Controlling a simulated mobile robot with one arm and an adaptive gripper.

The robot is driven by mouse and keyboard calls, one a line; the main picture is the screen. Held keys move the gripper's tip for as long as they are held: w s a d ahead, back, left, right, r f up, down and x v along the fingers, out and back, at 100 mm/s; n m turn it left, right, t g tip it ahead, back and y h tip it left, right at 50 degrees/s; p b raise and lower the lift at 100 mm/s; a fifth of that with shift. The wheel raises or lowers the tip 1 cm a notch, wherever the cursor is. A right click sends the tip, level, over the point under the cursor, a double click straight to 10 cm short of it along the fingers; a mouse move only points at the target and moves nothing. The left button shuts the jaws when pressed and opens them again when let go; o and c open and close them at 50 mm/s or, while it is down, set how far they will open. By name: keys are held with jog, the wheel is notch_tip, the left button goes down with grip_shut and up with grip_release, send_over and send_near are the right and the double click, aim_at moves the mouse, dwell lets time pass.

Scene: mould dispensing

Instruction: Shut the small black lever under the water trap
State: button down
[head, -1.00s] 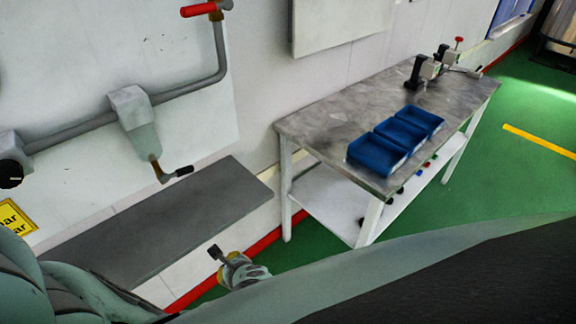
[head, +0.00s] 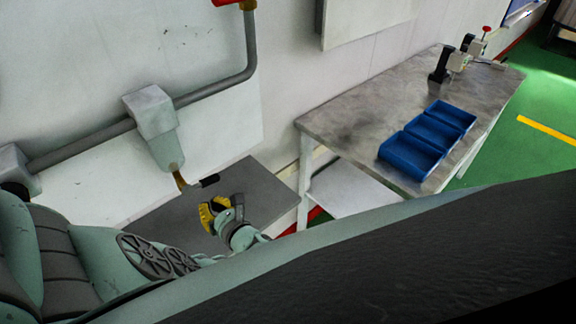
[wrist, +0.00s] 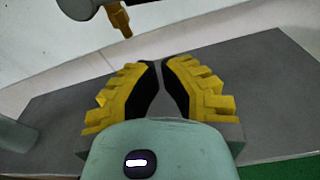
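The water trap (head: 153,120) is a grey-green body hanging from a pipe on the wall at the left of the head view. Under it sits a brass valve piece (head: 180,179), with the small black lever (head: 209,181) sticking out sideways to the right. My gripper (head: 213,209), with yellow ribbed fingers, is just below the lever in the head view; the depth between them is unclear. In the wrist view my gripper (wrist: 161,68) has its fingertips together with nothing seen between them. The brass piece (wrist: 121,22) shows ahead, above and left of the fingertips.
A grey pipe (head: 80,146) runs along the wall, with a red handle (head: 229,2) at the top. A flat grey surface (head: 265,190) lies below the trap. At the right stands a table (head: 350,120) with blue bins (head: 412,158) and small devices (head: 455,62).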

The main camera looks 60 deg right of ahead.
aim_at(203, 183)
jog(key=r+p, duration=0.2)
jog(key=w+d+r+p, duration=0.1)
jog(key=shift+r+p, duration=0.3)
dwell(0.4)
jog(key=shift+d+r+n+h+p, duration=0.2)
jog(key=shift+r+n+h+p, duration=0.15)
jog(key=shift+r+n, duration=0.55)
